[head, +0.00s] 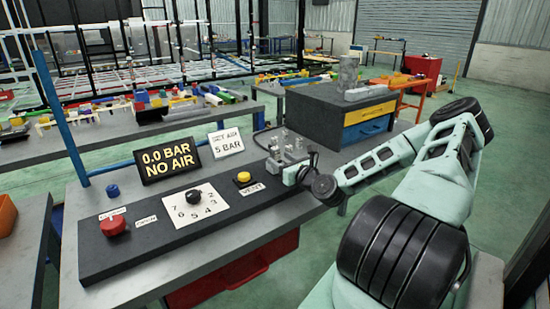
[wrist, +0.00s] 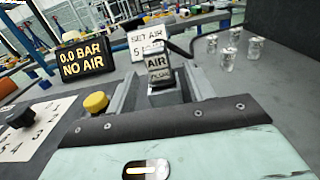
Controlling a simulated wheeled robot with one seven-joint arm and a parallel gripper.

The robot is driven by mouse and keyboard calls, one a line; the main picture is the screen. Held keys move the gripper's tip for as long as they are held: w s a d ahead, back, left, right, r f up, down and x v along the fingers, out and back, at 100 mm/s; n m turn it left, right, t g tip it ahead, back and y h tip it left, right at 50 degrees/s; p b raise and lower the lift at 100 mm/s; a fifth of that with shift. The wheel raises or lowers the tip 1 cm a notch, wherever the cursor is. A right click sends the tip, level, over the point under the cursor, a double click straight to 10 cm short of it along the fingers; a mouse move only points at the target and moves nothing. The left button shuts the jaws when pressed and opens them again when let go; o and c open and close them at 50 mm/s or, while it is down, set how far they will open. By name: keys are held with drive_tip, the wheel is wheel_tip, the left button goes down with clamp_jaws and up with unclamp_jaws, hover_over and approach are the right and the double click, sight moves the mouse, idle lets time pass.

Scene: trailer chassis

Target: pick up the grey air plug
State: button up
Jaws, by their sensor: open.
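The grey air plug (wrist: 159,66) is a small upright block with AIR and PLUG lettering in the wrist view. It stands ahead of my gripper (wrist: 160,88), in line with the gap between the two dark fingers. The fingers are apart and I see nothing clamped between them. I cannot tell whether the plug's lower part is inside the gap. In the head view my gripper (head: 292,174) is low over the right end of the dark panel (head: 235,199), close to small grey fittings (head: 276,164). I cannot pick the plug out surely there.
A yellow VENT button (wrist: 96,102) is left of my gripper. A black display (head: 168,162) reads 0.0 BAR NO AIR. Behind the plug are a white SET AIR sign (wrist: 147,41) and a dark hose (wrist: 182,49).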

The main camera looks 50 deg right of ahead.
sight(277, 157)
drive_tip(key=p+x, duration=0.1)
drive_tip(key=x, duration=0.3)
drive_tip(key=shift+w+r+p, duration=0.1)
drive_tip(key=shift+w+p, duration=0.25)
drive_tip(key=shift+w+d, duration=0.15)
drive_tip(key=shift+w, duration=0.3)
drive_tip(key=c, duration=1.1)
